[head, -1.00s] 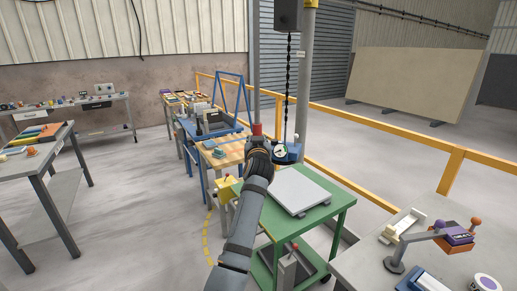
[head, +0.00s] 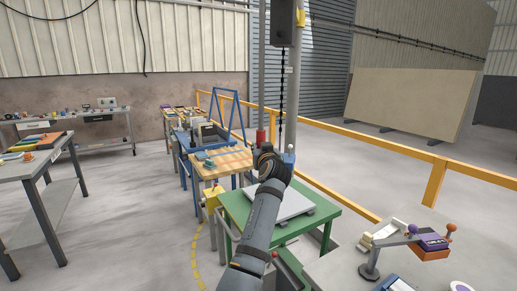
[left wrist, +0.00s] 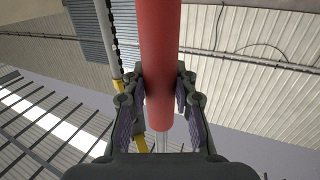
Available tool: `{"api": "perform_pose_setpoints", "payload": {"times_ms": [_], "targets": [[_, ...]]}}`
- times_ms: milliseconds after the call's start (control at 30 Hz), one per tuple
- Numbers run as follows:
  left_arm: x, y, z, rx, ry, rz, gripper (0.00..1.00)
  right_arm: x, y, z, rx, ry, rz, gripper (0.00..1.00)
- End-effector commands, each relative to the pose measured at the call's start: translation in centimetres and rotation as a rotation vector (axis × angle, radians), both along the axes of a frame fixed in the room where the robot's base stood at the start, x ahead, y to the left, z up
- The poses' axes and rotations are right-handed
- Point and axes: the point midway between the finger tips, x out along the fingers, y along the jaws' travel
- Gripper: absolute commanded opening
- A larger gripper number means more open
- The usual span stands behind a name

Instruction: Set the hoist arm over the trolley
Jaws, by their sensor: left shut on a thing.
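My left gripper (head: 264,148) is shut on a red grip (head: 261,137) at the lower end of a vertical grey rod (head: 262,60). The red grip fills the space between the fingers in the left wrist view (left wrist: 160,60). The dark hoist box (head: 284,22) hangs high beside the rod, with a black chain (head: 282,90) below it. A blue piece (head: 289,157) at the chain's lower end is mostly hidden by my gripper. The green trolley (head: 325,214) stands below, with a pale grey slab (head: 292,208) on top, partly covered by my left arm. My right gripper is out of view.
A tall grey post (head: 297,60) stands just right of the chain. A yellow rail (head: 435,185) runs behind the trolley. A grey bench (head: 335,265) with small items is at lower right. A wooden-topped table (head: 232,160) stands behind and left. The floor at left centre is clear.

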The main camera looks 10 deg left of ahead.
Motion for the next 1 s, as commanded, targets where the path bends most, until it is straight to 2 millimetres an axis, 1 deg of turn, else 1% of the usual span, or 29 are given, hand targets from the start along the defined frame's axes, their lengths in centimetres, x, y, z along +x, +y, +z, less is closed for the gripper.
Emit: {"api": "perform_pose_setpoints", "payload": {"times_ms": [33, 67, 100, 233, 467, 767, 867, 967, 1000], "targets": [[0.1, -0.7, -0.9, -0.013, 0.014, -0.013, 0.0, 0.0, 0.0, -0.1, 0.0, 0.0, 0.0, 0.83], [0.1, -0.7, -0.9, -0.013, 0.014, -0.013, 0.0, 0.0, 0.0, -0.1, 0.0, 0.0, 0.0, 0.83], [0.1, -0.7, -0.9, -0.013, 0.013, -0.013, 0.32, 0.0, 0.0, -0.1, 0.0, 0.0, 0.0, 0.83], [0.1, -0.7, -0.7, -0.012, 0.009, -0.013, 0.5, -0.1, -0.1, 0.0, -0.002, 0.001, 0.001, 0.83], [0.0, -0.6, -0.2, -0.008, 0.002, -0.011, 0.51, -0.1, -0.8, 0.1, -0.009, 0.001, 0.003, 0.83], [0.0, -0.4, 0.1, -0.006, -0.003, -0.009, 0.51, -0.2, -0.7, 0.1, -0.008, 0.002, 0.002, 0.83], [0.0, -0.4, 1.0, -0.007, -0.005, -0.009, 0.51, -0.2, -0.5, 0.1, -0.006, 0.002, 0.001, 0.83], [0.0, -0.4, 3.0, -0.006, -0.007, -0.009, 0.51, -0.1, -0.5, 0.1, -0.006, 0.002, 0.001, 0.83], [0.0, -0.4, 4.0, -0.007, -0.009, -0.01, 0.51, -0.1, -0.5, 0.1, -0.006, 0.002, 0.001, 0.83]]}}
